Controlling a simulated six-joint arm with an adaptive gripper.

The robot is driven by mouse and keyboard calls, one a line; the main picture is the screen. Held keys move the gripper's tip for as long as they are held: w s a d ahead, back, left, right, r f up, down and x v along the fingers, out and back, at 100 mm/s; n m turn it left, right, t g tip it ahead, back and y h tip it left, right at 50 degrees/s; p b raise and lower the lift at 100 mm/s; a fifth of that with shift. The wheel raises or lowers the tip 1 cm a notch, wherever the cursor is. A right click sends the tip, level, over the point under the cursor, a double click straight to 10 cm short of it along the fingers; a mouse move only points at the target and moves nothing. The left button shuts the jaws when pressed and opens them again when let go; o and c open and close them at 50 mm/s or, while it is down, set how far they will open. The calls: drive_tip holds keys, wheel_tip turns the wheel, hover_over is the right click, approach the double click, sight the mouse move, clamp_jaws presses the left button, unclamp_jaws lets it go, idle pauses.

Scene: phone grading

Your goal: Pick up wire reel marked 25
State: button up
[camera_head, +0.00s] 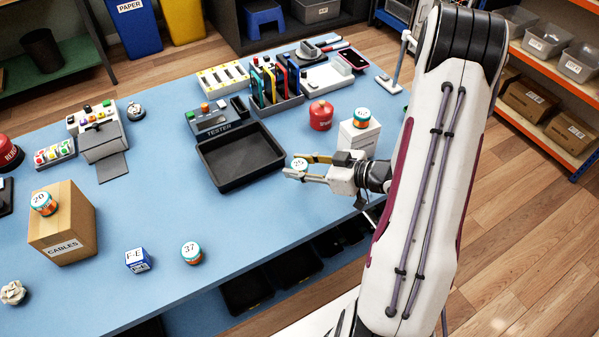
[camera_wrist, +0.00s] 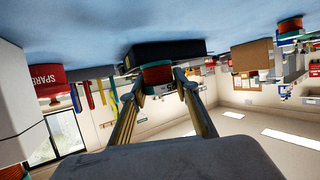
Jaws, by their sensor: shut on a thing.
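The wire reel marked 25 (camera_head: 299,163) has a white top label, its number small but looking like 25. It is between the fingers of my gripper (camera_head: 308,167), just right of the black tray. In the wrist view, which is upside down, the reel (camera_wrist: 157,76) shows an orange-red winding with teal edges. There my gripper's two fingers (camera_wrist: 158,92) close on its sides. I cannot tell whether its base touches the table.
Other reels are marked 20 (camera_head: 43,203) on the cables box (camera_head: 75,225), 37 (camera_head: 191,252) on the table, and apparently 10 (camera_head: 362,116) on a white box (camera_head: 358,138). A black tray (camera_head: 208,157) and a red canister (camera_head: 320,115) stand near my gripper.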

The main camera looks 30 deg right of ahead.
sight(299, 165)
drive_tip(key=shift+r, duration=2.4)
drive_tip(key=shift+a, duration=0.1)
